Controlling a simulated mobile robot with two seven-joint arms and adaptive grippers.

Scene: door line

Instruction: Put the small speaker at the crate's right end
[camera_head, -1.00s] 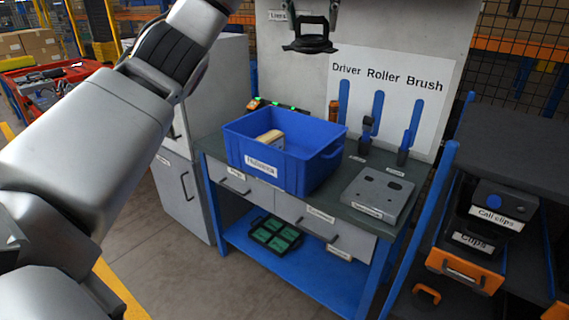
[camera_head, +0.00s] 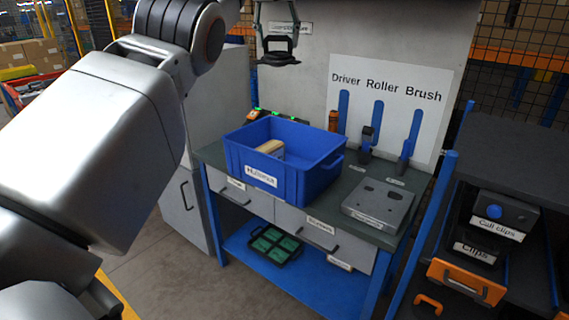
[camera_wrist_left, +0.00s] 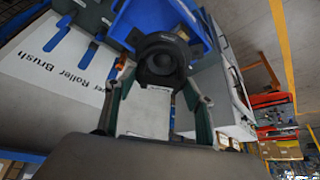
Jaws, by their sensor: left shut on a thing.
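My left gripper (camera_head: 279,38) is at the top of the head view, above the back left of the blue crate (camera_head: 309,184). It is shut on the small speaker (camera_head: 278,59), which is black and hangs clear of the crate. In the left wrist view the speaker's round dark face (camera_wrist_left: 162,62) shows at the fingertips of my left gripper (camera_wrist_left: 160,92), with part of the blue crate (camera_wrist_left: 140,22) beyond. The crate stands on the bench with a white label on its front. A cream-coloured item (camera_head: 271,148) is at its left end. The right end shows empty. My right gripper is not in view.
The bench (camera_head: 350,179) carries a grey plate (camera_head: 378,203) right of the crate and upright tools in front of a sign board (camera_head: 388,100). Small devices with green lights (camera_head: 262,114) are behind the crate. A dark rack with bins (camera_head: 490,225) stands at right.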

